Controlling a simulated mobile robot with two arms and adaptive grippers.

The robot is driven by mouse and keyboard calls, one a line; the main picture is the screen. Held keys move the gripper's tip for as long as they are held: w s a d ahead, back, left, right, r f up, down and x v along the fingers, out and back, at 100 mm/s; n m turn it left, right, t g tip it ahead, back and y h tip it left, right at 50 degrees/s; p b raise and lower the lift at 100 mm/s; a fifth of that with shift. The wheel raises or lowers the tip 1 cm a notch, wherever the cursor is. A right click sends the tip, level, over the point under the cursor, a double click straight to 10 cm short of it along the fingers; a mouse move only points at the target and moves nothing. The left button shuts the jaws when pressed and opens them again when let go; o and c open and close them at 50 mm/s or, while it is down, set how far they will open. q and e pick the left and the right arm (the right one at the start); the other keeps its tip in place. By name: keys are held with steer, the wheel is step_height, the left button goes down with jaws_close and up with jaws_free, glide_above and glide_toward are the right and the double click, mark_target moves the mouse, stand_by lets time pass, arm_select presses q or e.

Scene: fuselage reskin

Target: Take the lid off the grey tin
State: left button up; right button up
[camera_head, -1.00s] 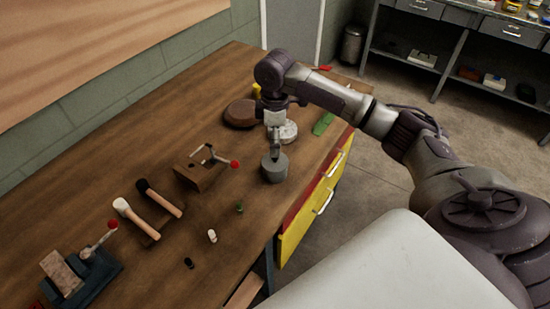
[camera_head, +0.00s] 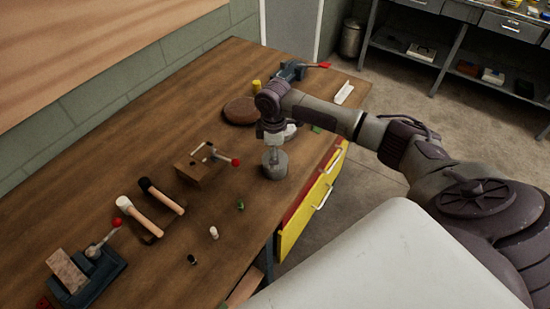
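The grey tin (camera_head: 275,171) stands upright on the wooden workbench (camera_head: 150,92) near its front edge. My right gripper (camera_head: 272,156) points straight down at the top of the tin, its fingertips at or just over the lid. The fingers are small and dark here, so I cannot tell whether they are closed on the lid. The gripper partly hides the tin's top. My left gripper is not in view.
A wooden block with a red-knobbed lever (camera_head: 203,167) stands left of the tin. Two mallets (camera_head: 150,208), a vise (camera_head: 85,275) and small pegs (camera_head: 213,232) lie further left. A brown round object (camera_head: 240,111) and a blue tool (camera_head: 290,70) are behind.

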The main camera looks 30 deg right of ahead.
jaws_close()
stand_by(0.5)
